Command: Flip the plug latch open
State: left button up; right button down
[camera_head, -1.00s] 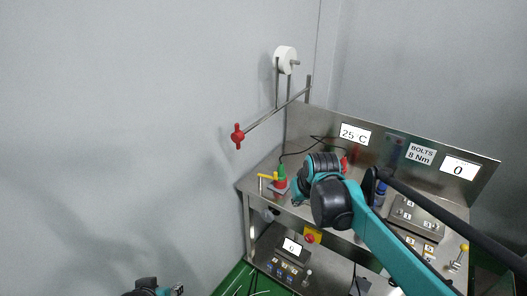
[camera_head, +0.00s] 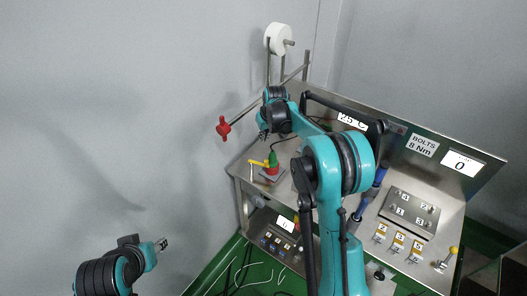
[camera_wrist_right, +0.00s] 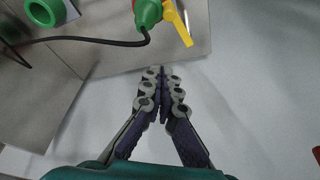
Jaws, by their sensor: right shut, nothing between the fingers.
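The plug (camera_head: 271,166) is a red and green piece standing on a small plate at the left end of the steel bench. Its yellow latch (camera_head: 258,163) sticks out to the left. My right gripper (camera_head: 263,136) is above and behind the plug in the head view. In the wrist view its fingertips (camera_wrist_right: 161,72) are together and empty, apart from the latch. My left gripper (camera_head: 163,243) is far from the bench, at lower left.
A black cable (camera_wrist_right: 90,39) runs to the plug. A green ring (camera_wrist_right: 45,12) lies beside it. A red-ended rod (camera_head: 223,128) juts out left of the bench near my right gripper. A numbered button box (camera_head: 408,212) stands at right.

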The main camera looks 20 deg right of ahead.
notch_tip(320, 180, down, 10)
jog(key=b, duration=0.3)
jog(key=shift+s+r, duration=0.25)
jog(key=shift+s, duration=0.1)
dwell(0.4)
